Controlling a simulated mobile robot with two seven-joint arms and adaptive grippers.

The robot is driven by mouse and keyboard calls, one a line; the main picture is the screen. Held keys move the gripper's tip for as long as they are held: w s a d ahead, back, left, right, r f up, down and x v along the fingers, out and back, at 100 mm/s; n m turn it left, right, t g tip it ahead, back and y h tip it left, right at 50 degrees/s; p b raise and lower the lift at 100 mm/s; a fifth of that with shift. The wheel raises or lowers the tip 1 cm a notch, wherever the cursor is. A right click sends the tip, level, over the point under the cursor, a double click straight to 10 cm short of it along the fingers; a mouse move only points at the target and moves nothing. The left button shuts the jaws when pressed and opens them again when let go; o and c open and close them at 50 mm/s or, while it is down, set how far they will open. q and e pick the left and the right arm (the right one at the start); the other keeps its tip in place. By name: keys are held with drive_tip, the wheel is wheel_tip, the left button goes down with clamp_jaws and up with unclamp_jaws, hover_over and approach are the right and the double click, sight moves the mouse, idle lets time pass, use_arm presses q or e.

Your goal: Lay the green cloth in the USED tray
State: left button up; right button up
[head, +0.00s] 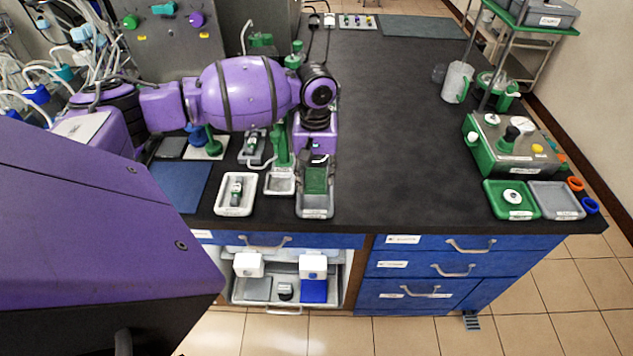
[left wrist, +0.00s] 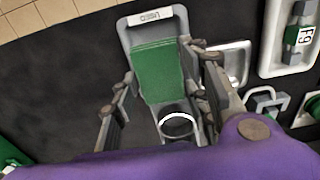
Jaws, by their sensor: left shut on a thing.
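The green cloth (head: 316,180) is a flat folded square between the fingers of my left gripper (head: 316,168). The grey USED tray (head: 315,212) lies near the bench's front edge, directly under the gripper. In the left wrist view the cloth (left wrist: 158,72) shows inside the outline of the tray (left wrist: 150,24), whose label reads USED. The fingers of my left gripper (left wrist: 162,97) stand at either side of the cloth, shut on it. I cannot tell whether the cloth touches the tray floor. My right gripper is not in view.
A white tray with a small device (head: 236,208) and a small pale tray (head: 280,187) lie left of the USED tray. A blue mat (head: 181,186) is farther left. The black bench (head: 400,150) is clear to the right, up to a green tray (head: 498,207) and a grey tray (head: 555,203).

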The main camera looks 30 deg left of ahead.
sight(315, 178)
use_arm(q)
wheel_tip(315, 178, down, 3)
drive_tip(key=shift+f, duration=0.1)
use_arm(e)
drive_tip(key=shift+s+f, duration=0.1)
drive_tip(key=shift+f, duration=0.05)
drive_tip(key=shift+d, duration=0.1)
use_arm(q)
drive_tip(key=shift+s+f, duration=0.1)
drive_tip(key=shift+f, duration=0.45)
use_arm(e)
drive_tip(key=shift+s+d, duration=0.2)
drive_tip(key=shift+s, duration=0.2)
use_arm(q)
drive_tip(key=o, duration=1)
drive_tip(key=shift+f, duration=0.15)
drive_tip(key=shift+r, duration=0.3)
wheel_tip(315, 178, up, 13)
drive_tip(key=shift+f+p, duration=0.15)
drive_tip(key=shift+p, duration=0.15)
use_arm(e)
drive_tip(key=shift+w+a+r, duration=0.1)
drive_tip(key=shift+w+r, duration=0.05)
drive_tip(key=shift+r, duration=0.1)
